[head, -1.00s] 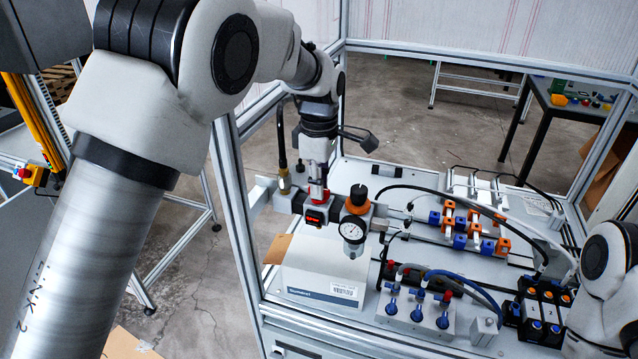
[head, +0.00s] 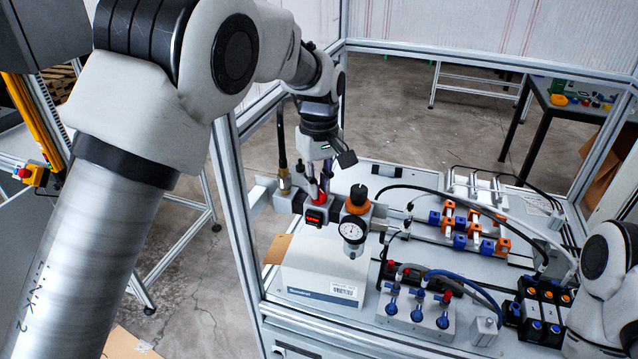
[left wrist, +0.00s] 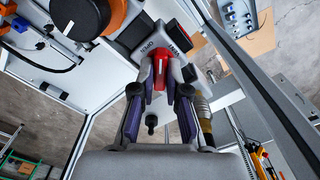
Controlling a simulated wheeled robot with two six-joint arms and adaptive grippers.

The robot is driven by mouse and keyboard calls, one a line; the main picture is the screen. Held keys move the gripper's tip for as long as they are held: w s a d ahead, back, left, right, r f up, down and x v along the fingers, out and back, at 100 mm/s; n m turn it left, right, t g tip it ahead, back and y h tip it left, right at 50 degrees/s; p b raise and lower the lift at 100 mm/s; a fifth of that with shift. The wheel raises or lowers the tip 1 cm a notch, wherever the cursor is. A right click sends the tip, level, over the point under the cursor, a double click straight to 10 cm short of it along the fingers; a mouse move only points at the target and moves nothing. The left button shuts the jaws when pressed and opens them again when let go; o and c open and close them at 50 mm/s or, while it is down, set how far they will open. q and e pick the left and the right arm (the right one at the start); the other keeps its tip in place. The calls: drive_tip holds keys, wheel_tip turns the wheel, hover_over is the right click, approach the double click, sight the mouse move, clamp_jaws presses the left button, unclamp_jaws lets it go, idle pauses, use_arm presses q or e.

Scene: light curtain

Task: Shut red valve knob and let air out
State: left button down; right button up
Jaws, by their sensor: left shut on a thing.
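My right gripper is out of view.
A white carton (head: 320,280) lies below the gauge. Blue and orange fittings (head: 460,228) and hoses fill the right. A frame post (head: 235,200) rises at the left.

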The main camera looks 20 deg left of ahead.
use_arm(q)
drive_tip(key=m, duration=0.4)
drive_tip(key=shift+m, duration=0.4)
drive_tip(key=m, duration=0.4)
drive_tip(key=shift+m, duration=0.3)
drive_tip(key=c, duration=1.2)
unclamp_jaws()
wheel_tip(320, 180, up, 12)
drive_tip(key=shift+f, duration=0.1)
